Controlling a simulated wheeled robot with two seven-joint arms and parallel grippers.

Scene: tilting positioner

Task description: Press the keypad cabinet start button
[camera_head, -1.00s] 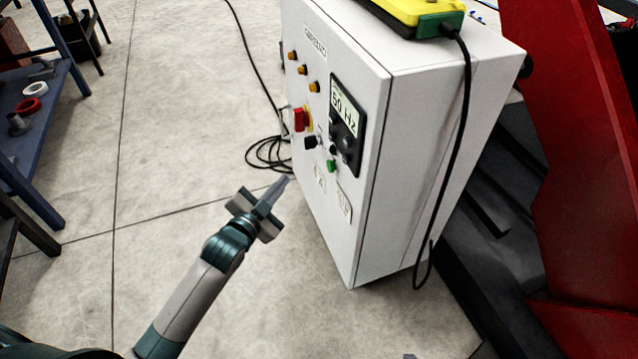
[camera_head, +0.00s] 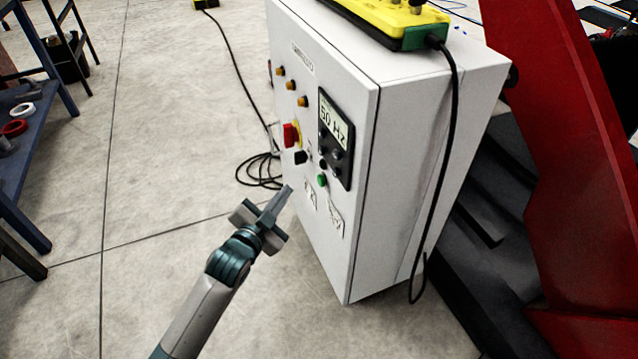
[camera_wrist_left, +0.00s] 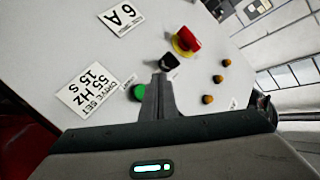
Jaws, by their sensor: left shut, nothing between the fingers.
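The white keypad cabinet (camera_head: 395,190) stands at the centre right of the head view. Its front panel carries a green button (camera_head: 322,180), a black selector (camera_head: 301,157), a red switch on yellow (camera_head: 291,134) and a dark display reading 50 Hz (camera_head: 335,135). My left gripper (camera_head: 286,192) is shut and empty, its tips in front of the panel, left of and slightly below the green button in the picture. In the left wrist view the green button (camera_wrist_left: 138,92) shows just left of the closed fingers (camera_wrist_left: 158,85), partly covered by them. Contact cannot be seen. My right gripper is not in view.
A yellow and green keypad box (camera_head: 395,20) lies on the cabinet top, its black cable hanging down the side. A red machine structure (camera_head: 560,150) stands at the right. A blue bench (camera_head: 40,110) is at the left. Cable coils (camera_head: 258,172) lie on the floor behind the gripper.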

